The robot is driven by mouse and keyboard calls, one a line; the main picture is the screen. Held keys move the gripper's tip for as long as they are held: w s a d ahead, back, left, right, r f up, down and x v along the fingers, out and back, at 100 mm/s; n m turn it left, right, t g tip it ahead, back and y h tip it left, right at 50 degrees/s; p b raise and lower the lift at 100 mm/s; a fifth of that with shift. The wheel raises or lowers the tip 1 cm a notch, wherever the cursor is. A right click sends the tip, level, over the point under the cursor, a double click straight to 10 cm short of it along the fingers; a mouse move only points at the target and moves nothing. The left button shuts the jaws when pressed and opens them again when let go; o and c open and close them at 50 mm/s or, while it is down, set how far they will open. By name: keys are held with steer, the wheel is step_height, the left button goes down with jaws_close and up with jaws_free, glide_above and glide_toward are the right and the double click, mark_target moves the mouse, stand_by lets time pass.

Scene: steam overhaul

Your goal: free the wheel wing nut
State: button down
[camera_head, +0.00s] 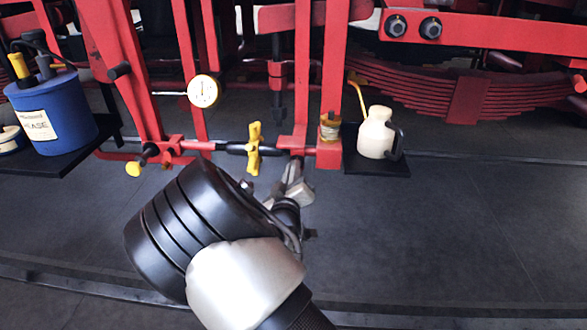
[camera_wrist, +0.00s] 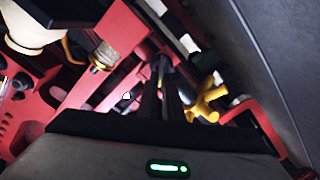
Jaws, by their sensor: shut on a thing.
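A yellow wing nut (camera_head: 254,148) sits on a dark horizontal rod (camera_head: 232,147) between red brackets in the head view. In the wrist view the yellow wing nut (camera_wrist: 208,98) is right of my fingers. My gripper (camera_head: 296,167) is at the rod's right part, by a red block, just right of the wing nut. In the wrist view my gripper's dark fingers (camera_wrist: 163,70) are close together at a small dark part. What exactly lies between them is mostly hidden. I see no contact with the yellow wing nut.
A dial gauge (camera_head: 203,92) is above the rod. A cream oil can (camera_head: 376,133) stands on a dark shelf at right, beside a brass-coloured fitting (camera_head: 330,126). A blue grease tin (camera_head: 50,115) stands at left. A yellow-tipped lever (camera_head: 134,169) is low left. The floor in front is clear.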

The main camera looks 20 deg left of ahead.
steer(key=shift+a+f+n+p, duration=0.1)
steer(key=shift+f+n+p, duration=0.2)
steer(key=shift+n, duration=2.05)
steer(key=shift+a+f+n+p, duration=0.15)
steer(key=shift+n+p, duration=0.2)
steer(key=shift+n, duration=1.95)
steer(key=shift+d+f+n+p, duration=0.1)
steer(key=shift+f+n+p, duration=0.2)
steer(key=shift+n, duration=2.05)
steer(key=c, duration=1.9)
jaws_free()
steer(key=p+v, duration=0.2)
steer(key=v, duration=1.5)
steer(key=shift+s, duration=0.25)
